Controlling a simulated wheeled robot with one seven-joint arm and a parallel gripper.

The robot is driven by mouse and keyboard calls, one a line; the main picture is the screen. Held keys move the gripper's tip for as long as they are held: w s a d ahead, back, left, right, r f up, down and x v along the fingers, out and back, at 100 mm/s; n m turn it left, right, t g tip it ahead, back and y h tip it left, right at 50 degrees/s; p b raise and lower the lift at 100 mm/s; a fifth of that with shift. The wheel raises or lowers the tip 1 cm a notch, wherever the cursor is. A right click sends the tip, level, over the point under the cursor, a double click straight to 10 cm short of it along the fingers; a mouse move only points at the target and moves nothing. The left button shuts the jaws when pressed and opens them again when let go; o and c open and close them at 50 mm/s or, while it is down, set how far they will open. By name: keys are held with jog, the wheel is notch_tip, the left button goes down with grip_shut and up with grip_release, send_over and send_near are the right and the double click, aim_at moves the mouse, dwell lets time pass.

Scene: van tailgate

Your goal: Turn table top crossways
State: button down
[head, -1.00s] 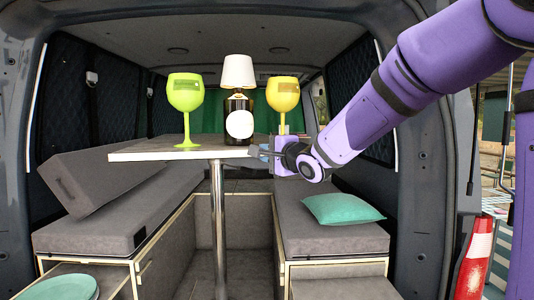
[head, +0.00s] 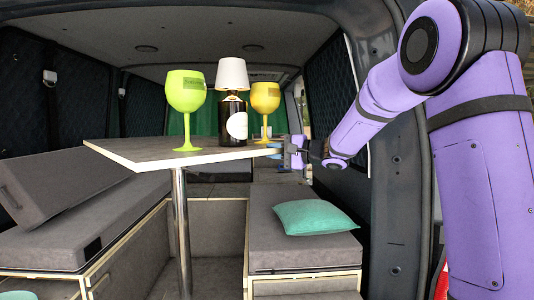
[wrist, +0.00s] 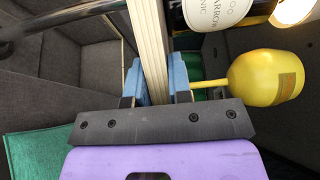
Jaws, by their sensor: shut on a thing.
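The table top (head: 150,150) is a thin board with a pale edge on a single metal post (head: 181,225). It sits at an angle, one corner pointing to the near left. My gripper (head: 289,150) is shut on its right end. In the wrist view my gripper (wrist: 155,88) has its blue fingers on both sides of the table top's layered edge (wrist: 148,45). A green goblet (head: 186,93), a dark bottle with a white lamp shade (head: 232,120) and a yellow goblet (head: 265,98) stand upright on the top. The yellow goblet (wrist: 265,78) is close beside my fingers.
Grey bench seats flank the post, the left one (head: 60,235) with a tilted cushion (head: 60,180) and the right one (head: 300,245) with a teal pillow (head: 313,216). The van's door frame (head: 395,180) stands close to my arm at right.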

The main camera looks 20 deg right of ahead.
jog(key=w+d+n+g+y, duration=0.1)
jog(key=w+d, duration=0.2)
jog(key=w, duration=0.1)
jog(key=w+d+n+g+y, duration=0.1)
jog(key=w+d+g, duration=0.1)
jog(key=w+d, duration=0.1)
jog(key=w+d+n+g+y, duration=0.1)
jog(key=w+d+n+g, duration=0.1)
jog(key=w+d, duration=0.2)
jog(key=shift+w+f+y, duration=0.15)
jog(key=shift+w+y, duration=0.15)
jog(key=shift+w, duration=0.1)
jog(key=shift+w+d+n+g+y, duration=0.1)
jog(key=shift+w+d+n+g, duration=0.2)
jog(key=shift+w, duration=0.2)
jog(key=shift+w+d+n+g+y, duration=0.1)
jog(key=shift+w+d+g, duration=0.1)
jog(key=shift+w+g, duration=0.25)
jog(key=shift+w+d+n+g+y, duration=0.1)
jog(key=shift+w+d+n+g, duration=0.15)
jog(key=shift+w, duration=0.35)
jog(key=c, duration=1)
grip_release()
jog(key=shift+c, duration=0.2)
jog(key=shift+s+a, duration=0.1)
